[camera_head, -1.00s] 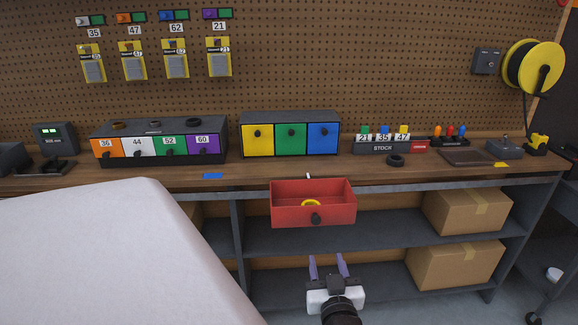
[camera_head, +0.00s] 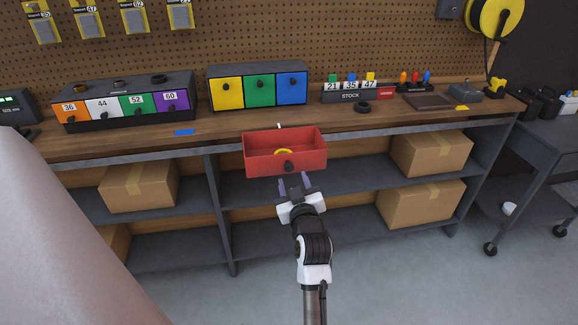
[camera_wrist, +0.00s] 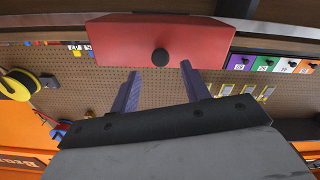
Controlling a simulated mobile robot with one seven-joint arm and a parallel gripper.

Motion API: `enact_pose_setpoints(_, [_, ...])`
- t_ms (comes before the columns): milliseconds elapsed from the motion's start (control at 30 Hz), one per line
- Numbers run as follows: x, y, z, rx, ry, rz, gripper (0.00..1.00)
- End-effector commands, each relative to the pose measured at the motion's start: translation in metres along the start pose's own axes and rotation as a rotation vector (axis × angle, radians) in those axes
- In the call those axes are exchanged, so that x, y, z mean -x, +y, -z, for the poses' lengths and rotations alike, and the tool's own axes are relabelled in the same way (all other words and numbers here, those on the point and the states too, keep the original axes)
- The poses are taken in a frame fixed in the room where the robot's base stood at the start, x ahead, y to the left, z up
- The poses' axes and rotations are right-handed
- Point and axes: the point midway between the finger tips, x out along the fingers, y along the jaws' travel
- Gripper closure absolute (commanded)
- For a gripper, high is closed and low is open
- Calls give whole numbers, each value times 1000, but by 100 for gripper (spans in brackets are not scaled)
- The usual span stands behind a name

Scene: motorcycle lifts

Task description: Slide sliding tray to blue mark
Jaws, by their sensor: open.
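The sliding tray, a red open box (camera_head: 285,156), juts out from the bench's front edge in the head view. The blue mark (camera_head: 184,132) lies flat on the bench top, left of the tray. My gripper (camera_head: 294,183) is open and empty, just in front of and below the knob. In the wrist view, which is upside down, the knob (camera_wrist: 160,57) shows between and beyond the open fingertips (camera_wrist: 159,72); I see no contact.
Numbered drawers (camera_head: 122,100), coloured drawers (camera_head: 258,87) and a stock rack (camera_head: 350,92) stand along the bench back. A yellow mark (camera_head: 461,107) lies far right. Cardboard boxes (camera_head: 431,152) fill the shelves below. A pale rounded surface blocks the left foreground.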

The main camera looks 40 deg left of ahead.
Motion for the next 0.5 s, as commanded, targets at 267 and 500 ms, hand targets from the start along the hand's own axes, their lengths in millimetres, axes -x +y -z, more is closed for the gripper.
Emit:
enact_pose_setpoints(267, [-45, 0, 2, 1, 0, 1, 54])
enact_pose_setpoints(500, [-58, 0, 0, -1, 0, 0, 54])
